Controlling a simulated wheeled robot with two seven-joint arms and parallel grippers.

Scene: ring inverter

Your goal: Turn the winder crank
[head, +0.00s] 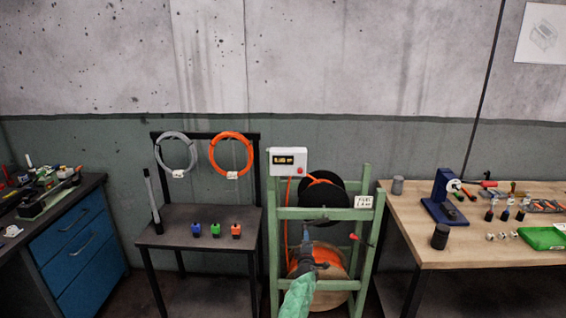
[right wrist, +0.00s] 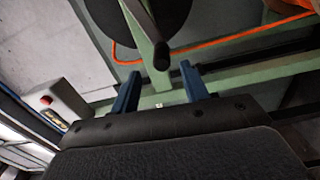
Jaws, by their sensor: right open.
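The winder is a green frame (head: 330,213) with a black reel (head: 322,192) above and a wooden drum (head: 335,270) of orange line below. My right gripper (head: 306,240) is in front of the frame, its fingers pointing up and forward. In the right wrist view its two blue fingers (right wrist: 159,82) are apart, with nothing clamped between them. A dark rounded grip (right wrist: 161,56), apparently the crank's handle, lies just beyond the fingertips, roughly centred between them. A pale green bar (right wrist: 138,18) runs up from it. In the head view my gripper hides this area. My left gripper is not in view.
A display box (head: 287,161) with a red button tops the frame. A small red-ended part (head: 353,237) sticks out at its right. A dark stand (head: 180,235) with hanging coils is left, a wooden workbench (head: 415,232) right, and a blue drawer cabinet (head: 75,245) far left.

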